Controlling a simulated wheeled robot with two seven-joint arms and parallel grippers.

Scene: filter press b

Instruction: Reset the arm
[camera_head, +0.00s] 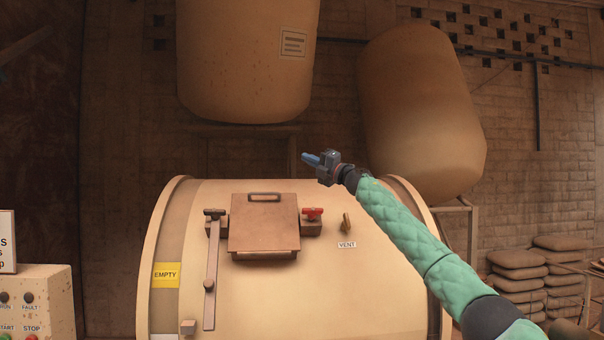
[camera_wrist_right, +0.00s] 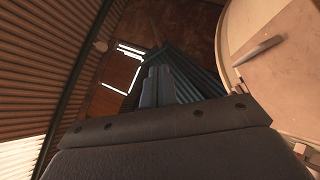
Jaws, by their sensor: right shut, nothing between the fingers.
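My right arm, in a green quilted sleeve, comes in from the lower right of the head view. Its gripper (camera_head: 308,158) is above the top of the big cream drum (camera_head: 345,290), apart from it, with blue fingers pointing left. The fingers (camera_wrist_right: 158,87) are together and empty in the right wrist view. My left gripper is not in view. The drum carries a square hatch (camera_head: 264,225) with a handle, a red-handled clamp (camera_head: 312,214), a dark-handled clamp (camera_head: 214,213), a long lever bar (camera_head: 209,285) and a brass vent valve (camera_head: 346,224).
A control box (camera_head: 38,300) with buttons is at the lower left. Stacked sacks (camera_head: 520,270) are at the right. A yellow EMPTY label (camera_head: 166,275) is on the drum.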

